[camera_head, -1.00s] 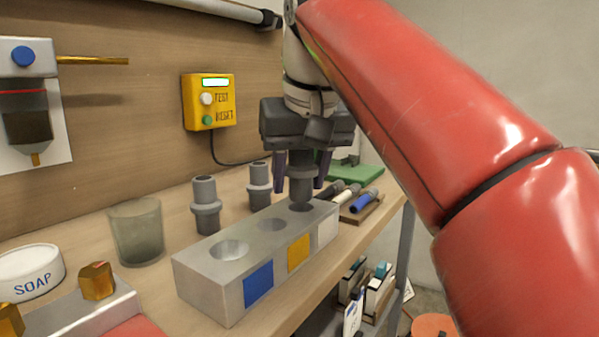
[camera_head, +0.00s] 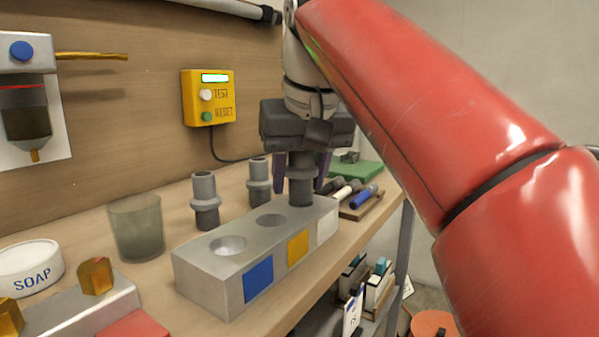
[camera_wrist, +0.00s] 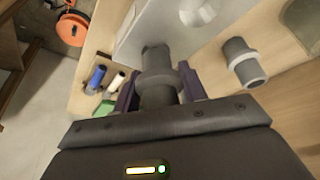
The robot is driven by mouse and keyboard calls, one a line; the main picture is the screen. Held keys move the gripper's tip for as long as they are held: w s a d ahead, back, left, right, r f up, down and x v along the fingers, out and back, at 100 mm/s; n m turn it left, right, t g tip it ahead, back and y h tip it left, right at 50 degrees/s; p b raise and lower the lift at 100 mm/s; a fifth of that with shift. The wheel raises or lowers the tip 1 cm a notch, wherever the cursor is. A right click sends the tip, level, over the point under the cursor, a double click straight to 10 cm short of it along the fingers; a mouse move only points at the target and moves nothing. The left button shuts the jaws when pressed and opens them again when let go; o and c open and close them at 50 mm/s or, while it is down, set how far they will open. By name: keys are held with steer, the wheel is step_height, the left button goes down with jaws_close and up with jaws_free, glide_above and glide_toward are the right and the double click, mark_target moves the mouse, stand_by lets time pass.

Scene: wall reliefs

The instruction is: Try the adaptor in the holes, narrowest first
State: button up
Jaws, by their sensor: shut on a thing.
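A grey adaptor (camera_head: 301,188) with a flange is upright in my gripper (camera_head: 300,178), between its two dark purple fingers. The same adaptor shows in the wrist view (camera_wrist: 158,88). Its lower end is at the white-labelled end of the grey block (camera_head: 205,283) and covers the hole there. I cannot tell how far it is inside. The middle hole (camera_head: 272,220), by the yellow label, and the wider hole (camera_head: 228,245), by the blue label, are empty. Two other grey adaptors, one nearer (camera_head: 206,202) and one farther (camera_head: 259,182), stand behind the block.
A cloudy cup (camera_head: 136,228) and a soap dish (camera_head: 30,268) stand left of the block. Pens lie on a small board (camera_head: 362,208) to the right, near a green pad (camera_head: 358,170). A yellow test box (camera_head: 208,98) hangs on the wall.

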steer(key=shift+f+b, duration=0.3)
steer(key=shift+f, duration=0.2)
steer(key=o, duration=1)
steer(key=shift+o, duration=0.2)
steer(key=p+v, duration=0.3)
steer(key=v, duration=0.4)
steer(key=shift+r, duration=0.4)
steer(key=shift+s, duration=0.15)
